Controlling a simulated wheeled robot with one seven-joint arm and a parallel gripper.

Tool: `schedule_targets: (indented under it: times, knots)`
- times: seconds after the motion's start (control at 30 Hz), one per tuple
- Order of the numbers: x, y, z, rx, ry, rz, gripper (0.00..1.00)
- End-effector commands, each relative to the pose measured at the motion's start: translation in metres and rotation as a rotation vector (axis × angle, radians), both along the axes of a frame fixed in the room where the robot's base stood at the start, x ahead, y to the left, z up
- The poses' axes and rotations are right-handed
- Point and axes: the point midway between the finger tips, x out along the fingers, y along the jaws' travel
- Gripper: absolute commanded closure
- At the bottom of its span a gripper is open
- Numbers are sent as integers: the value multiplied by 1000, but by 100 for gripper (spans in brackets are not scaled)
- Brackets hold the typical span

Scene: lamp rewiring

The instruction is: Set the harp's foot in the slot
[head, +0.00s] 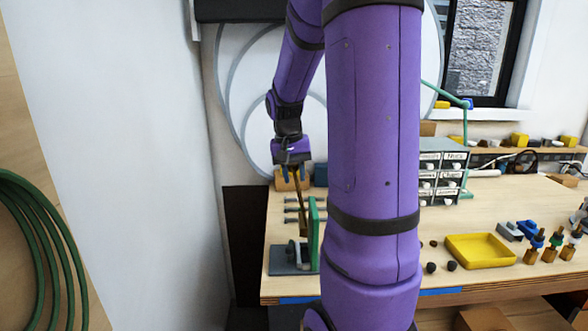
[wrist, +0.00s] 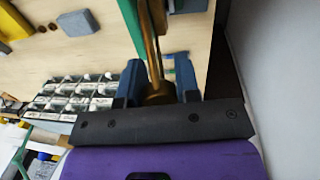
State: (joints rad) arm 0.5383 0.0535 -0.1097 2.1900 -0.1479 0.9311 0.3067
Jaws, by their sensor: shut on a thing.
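My gripper (head: 292,176) hangs above the left end of the workbench. It is shut on a brass-coloured piece, which I take to be the harp (head: 301,203). The harp slants down from the fingers beside an upright green plate (head: 314,235). In the wrist view the harp (wrist: 154,50) runs between the two blue fingers, and its rounded end (wrist: 157,94) sits near the gripper body. A grey fixture (head: 290,257) stands below, next to the green plate. I cannot make out the slot or the harp's lower end, nor whether they touch.
A small drawer cabinet (head: 440,171) stands behind my arm. A yellow tray (head: 480,251) lies on the right, with several dark knobs beside it. My purple arm covers the middle of the bench (head: 520,212). A white wall (head: 120,150) is close on the left.

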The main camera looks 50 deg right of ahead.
Motion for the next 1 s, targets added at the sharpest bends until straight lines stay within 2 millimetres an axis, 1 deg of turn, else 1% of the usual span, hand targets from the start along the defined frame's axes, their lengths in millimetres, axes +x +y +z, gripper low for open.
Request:
schedule_targets:
  times: [1.0]
  knots:
    - [0, 0, -50, 0, 1, 1, 100]
